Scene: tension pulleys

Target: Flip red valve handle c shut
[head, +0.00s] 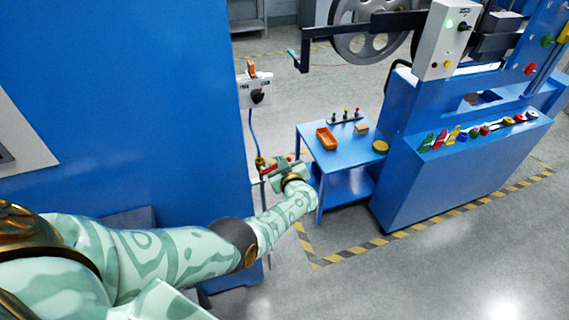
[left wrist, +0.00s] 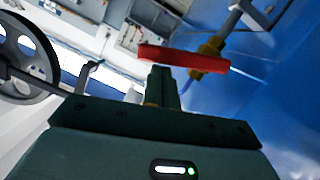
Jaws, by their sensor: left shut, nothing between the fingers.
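The red valve handle (head: 269,170) shows in the head view on a pipe beside the blue cabinet, partly covered by my gripper. A brass valve body (head: 260,161) sits next to it. My left gripper (head: 278,167) is at the handle, its fingers closed together with nothing between them. In the left wrist view the red handle (left wrist: 183,58) is a long bar lying across, just beyond the tips of my shut left gripper (left wrist: 160,75). The brass valve (left wrist: 212,47) is behind it. I cannot tell whether the fingertips touch the handle. My right gripper is not in view.
The blue machine console (head: 440,185) is farther right. Open floor lies in front.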

